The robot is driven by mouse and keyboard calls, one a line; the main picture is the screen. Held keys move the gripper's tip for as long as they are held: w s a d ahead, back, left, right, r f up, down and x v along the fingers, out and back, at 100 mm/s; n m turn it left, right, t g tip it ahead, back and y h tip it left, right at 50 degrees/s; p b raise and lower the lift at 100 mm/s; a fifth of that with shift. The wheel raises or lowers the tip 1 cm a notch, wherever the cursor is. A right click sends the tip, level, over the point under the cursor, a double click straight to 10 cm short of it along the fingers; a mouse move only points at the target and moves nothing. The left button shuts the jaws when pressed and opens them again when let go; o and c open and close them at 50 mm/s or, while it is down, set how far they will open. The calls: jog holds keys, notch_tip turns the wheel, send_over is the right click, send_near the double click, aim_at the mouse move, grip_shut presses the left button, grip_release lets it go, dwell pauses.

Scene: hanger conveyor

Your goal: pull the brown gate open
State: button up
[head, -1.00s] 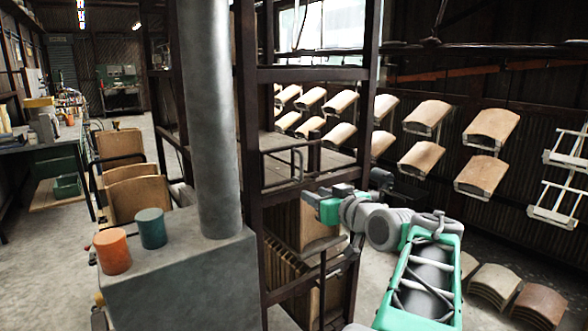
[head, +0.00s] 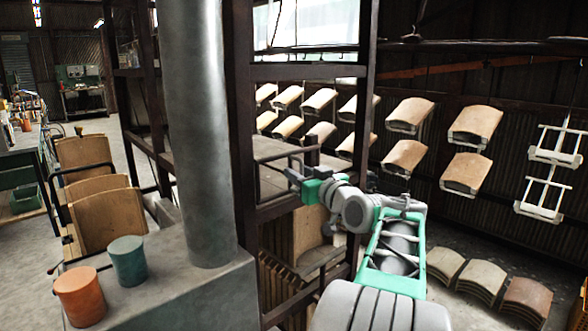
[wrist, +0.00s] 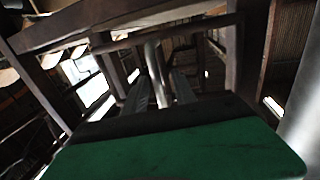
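The brown gate (head: 306,208) seems to be the dark brown metal framework right of the grey column; its exact outline is hard to tell. A dark bent bar (head: 280,157), like a handle, shows at its level. My gripper (head: 290,177), with its green body, is at the framework just below and beside this bar. In the wrist view my gripper (wrist: 161,88) has its two grey fingers apart. A pale upright bar (wrist: 152,60) shows between or just beyond them; contact cannot be told. A dark crossbar (wrist: 170,34) runs above.
A thick grey column (head: 205,130) stands on a grey block (head: 190,290) with an orange pot (head: 82,297) and a teal pot (head: 128,262). Curved wooden panels (head: 475,125) hang at right, and stacks (head: 480,280) lie on the floor. Wooden panels (head: 88,165) stand at left.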

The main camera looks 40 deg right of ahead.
jog(key=shift+w+d, duration=0.2)
jog(key=shift+w, duration=0.85)
jog(key=shift+a, duration=0.1)
jog(key=c, duration=0.6)
grip_shut()
jog(key=shift+s+r, duration=0.1)
jog(key=shift+r, duration=0.05)
